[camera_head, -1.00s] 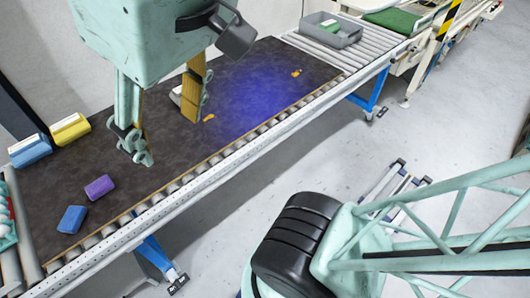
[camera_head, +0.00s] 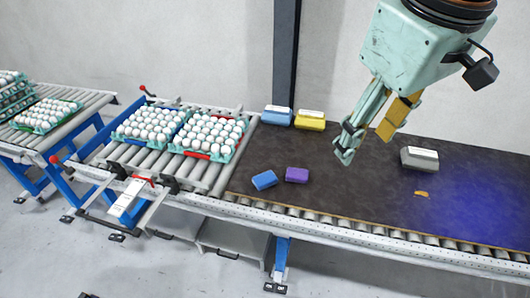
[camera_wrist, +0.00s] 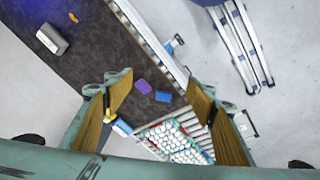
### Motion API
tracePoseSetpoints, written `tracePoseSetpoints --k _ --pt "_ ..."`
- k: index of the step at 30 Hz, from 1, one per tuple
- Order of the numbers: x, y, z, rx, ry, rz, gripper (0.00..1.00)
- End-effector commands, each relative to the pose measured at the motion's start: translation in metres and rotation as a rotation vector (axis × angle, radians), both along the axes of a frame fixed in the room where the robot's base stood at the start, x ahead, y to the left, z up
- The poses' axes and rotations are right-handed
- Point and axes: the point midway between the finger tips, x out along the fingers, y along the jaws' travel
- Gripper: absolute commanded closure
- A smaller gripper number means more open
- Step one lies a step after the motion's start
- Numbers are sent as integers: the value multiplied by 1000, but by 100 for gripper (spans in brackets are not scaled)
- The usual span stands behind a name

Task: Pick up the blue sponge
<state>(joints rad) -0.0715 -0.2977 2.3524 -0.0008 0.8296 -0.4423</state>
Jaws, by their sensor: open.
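The blue sponge (camera_head: 264,180) lies flat on the dark belt, near its front left end in the head view. It also shows in the wrist view (camera_wrist: 163,97), between the two fingers and well below them. A purple sponge (camera_head: 297,175) lies just to its right, with a small gap; it also shows in the wrist view (camera_wrist: 142,86). My gripper (camera_head: 366,142) is open and empty, above the belt and to the right of both sponges in the head view. Its yellow-padded fingers (camera_wrist: 160,88) are spread apart in the wrist view.
Blue (camera_head: 278,117) and yellow (camera_head: 310,120) boxes with white tops stand at the belt's back edge. A grey box (camera_head: 420,158) and an orange scrap (camera_head: 421,194) lie to the right. Egg trays (camera_head: 212,154) sit on rollers to the left. The belt around the sponges is clear.

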Motion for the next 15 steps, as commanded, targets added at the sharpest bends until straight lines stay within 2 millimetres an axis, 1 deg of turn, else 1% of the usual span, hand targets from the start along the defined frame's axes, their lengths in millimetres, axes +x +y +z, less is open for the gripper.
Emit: tracePoseSetpoints --k 3,15 --pt "18 5 -4 -15 11 64 49" --pt "76 24 -23 -62 44 281 49"
